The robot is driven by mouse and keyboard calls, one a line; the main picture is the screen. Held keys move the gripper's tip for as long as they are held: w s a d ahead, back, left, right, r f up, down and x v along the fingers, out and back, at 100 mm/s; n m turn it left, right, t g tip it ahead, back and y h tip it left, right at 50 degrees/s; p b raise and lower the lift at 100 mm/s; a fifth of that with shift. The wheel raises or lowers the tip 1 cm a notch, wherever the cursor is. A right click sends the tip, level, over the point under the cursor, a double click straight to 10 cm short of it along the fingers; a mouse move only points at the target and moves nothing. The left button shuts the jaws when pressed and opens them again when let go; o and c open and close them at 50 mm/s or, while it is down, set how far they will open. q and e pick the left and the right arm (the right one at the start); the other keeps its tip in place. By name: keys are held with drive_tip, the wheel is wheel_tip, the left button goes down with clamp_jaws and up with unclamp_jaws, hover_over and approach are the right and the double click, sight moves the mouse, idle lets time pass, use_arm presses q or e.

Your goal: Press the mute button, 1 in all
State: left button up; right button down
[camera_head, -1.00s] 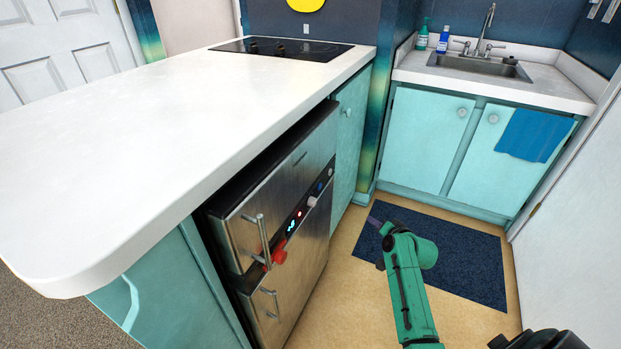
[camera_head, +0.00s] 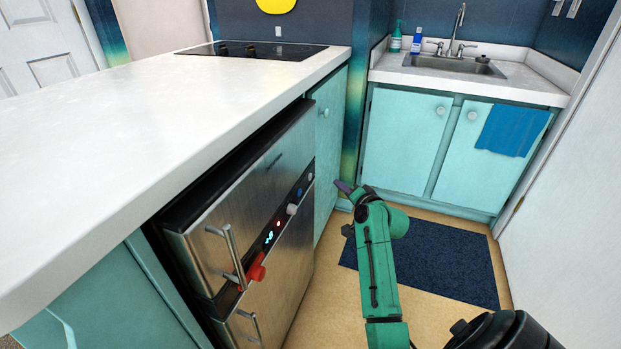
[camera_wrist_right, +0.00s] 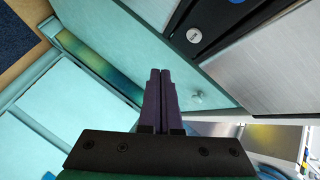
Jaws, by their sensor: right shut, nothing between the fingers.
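The steel oven front carries a dark control strip. On it are a red knob (camera_head: 257,270), a lit display, a small red light (camera_head: 278,223), a pale knob (camera_head: 291,209) and a small blue button (camera_head: 299,191). No label is readable, so I cannot tell which is the mute button. My right gripper (camera_head: 343,186) is shut and empty, right of the strip and apart from it, in front of the teal cabinet. In the right wrist view its purple fingers (camera_wrist_right: 160,75) are together, with the pale knob (camera_wrist_right: 194,35) beyond them. My left gripper is out of view.
The oven has bar handles (camera_head: 228,255) that stick out. A white counter (camera_head: 130,130) overhangs it, with a black cooktop (camera_head: 250,50) at its far end. A teal cabinet door (camera_head: 328,120) is beside the oven. A dark blue mat (camera_head: 445,265) lies on the floor by the sink cabinets.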

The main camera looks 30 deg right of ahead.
sight(310, 177)
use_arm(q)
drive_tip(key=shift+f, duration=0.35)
use_arm(e)
drive_tip(key=shift+w+a, duration=0.55)
drive_tip(key=shift+w, duration=0.25)
drive_tip(key=shift+w+a, duration=0.5)
drive_tip(key=shift+w, duration=0.25)
drive_tip(key=shift+w+a, duration=0.55)
drive_tip(key=shift+w, duration=0.25)
use_arm(q)
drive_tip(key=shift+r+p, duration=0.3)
drive_tip(key=shift+p, duration=0.25)
use_arm(e)
drive_tip(key=shift+w+a, duration=0.25)
drive_tip(key=shift+w, duration=0.1)
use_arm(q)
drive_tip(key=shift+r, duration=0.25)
use_arm(e)
drive_tip(key=shift+w+a, duration=0.2)
drive_tip(key=shift+w, duration=0.1)
drive_tip(key=shift+s, duration=0.1)
use_arm(q)
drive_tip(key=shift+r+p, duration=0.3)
drive_tip(key=shift+p, duration=0.25)
use_arm(e)
drive_tip(key=shift+s+d, duration=0.45)
drive_tip(key=shift+s, duration=0.1)
